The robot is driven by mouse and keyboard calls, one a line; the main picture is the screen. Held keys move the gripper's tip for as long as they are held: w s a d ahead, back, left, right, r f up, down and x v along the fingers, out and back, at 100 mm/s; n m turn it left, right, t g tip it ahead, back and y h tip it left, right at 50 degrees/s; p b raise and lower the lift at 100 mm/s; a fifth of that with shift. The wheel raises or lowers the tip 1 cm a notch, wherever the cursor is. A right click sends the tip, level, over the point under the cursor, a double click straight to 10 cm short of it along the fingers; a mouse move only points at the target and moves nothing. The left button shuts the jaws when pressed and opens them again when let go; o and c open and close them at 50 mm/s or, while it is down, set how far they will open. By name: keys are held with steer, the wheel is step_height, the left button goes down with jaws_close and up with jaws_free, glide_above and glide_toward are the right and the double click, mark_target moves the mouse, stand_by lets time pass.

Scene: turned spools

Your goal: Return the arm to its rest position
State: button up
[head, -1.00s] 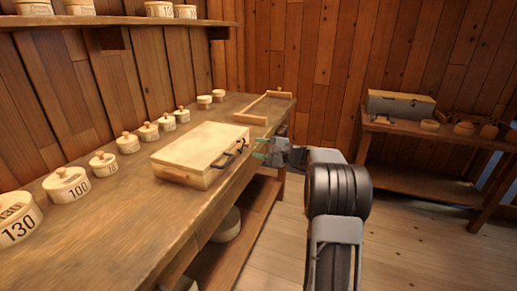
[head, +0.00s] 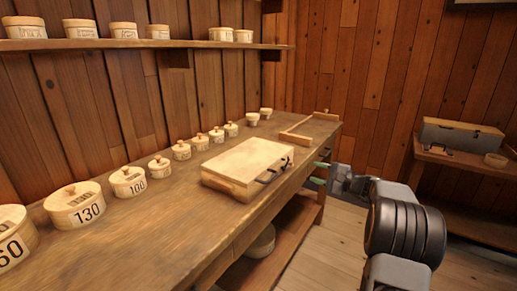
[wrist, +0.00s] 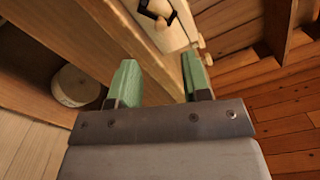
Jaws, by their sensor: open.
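My gripper (head: 320,173) is open and empty, just off the front edge of the workbench (head: 150,235) in the head view. Its two green-tipped fingers (wrist: 160,82) stand apart in the wrist view, with nothing between them but the bench front behind. My arm reaches in from the lower right of the head view. A pale wooden box (head: 248,160) with dark handles lies closed on the bench, to the left of my gripper and apart from it.
Several round lidded wooden boxes, one marked 130 (head: 76,205), line the bench's back. A wall shelf (head: 150,44) holds more. A round box (wrist: 78,86) sits on the lower shelf. A side table (head: 460,190) bears a grey case (head: 460,136). Floor (head: 330,245) shows between.

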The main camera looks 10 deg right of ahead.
steer(key=s+a+r+n+g+h+p, duration=0.2)
steer(key=s+a+r+n+g+p, duration=0.15)
steer(key=s+a+p, duration=0.35)
steer(key=s+a+r+n+g+h+p, duration=0.2)
steer(key=s+a+r+g+p, duration=0.3)
steer(key=a, duration=0.5)
steer(key=s+r+n+h+p, duration=0.2)
steer(key=s+n+h+p, duration=0.2)
steer(key=s, duration=0.4)
steer(key=s+r+n+h+p, duration=0.3)
steer(key=s+n+h+p, duration=0.1)
steer(key=s+p, duration=0.3)
steer(key=shift+s+a+r+g+h+p, duration=0.25)
steer(key=shift+s+g, duration=0.2)
steer(key=shift+s, duration=0.6)
